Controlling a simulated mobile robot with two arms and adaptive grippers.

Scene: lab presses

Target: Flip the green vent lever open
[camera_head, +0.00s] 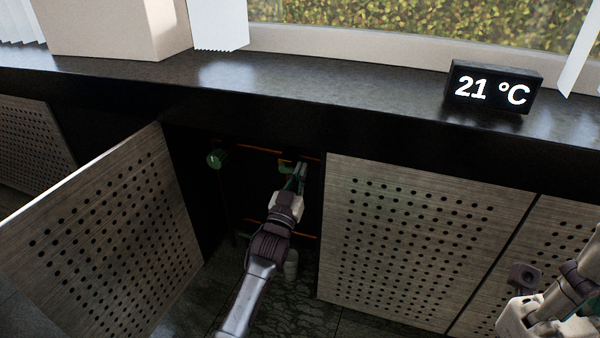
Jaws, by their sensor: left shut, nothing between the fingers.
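The green vent lever (285,167) is small and sits at the upper right inside the dark open cabinet, by a copper pipe. My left gripper (299,174) reaches into the cabinet with its fingers shut and empty. Its fingertips are right beside the lever and partly overlap it in the view; I cannot tell whether they touch. The lever's exact angle is hard to read in the shade. My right gripper (527,312) is at the lower right, in front of the closed panels; its fingers do not show clearly.
A perforated door (120,235) stands open on the left. A closed perforated panel (420,230) bounds the opening on the right. A round green knob (217,158) is at the cabinet's upper left. A dark sill (330,90) above carries a temperature display (493,87).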

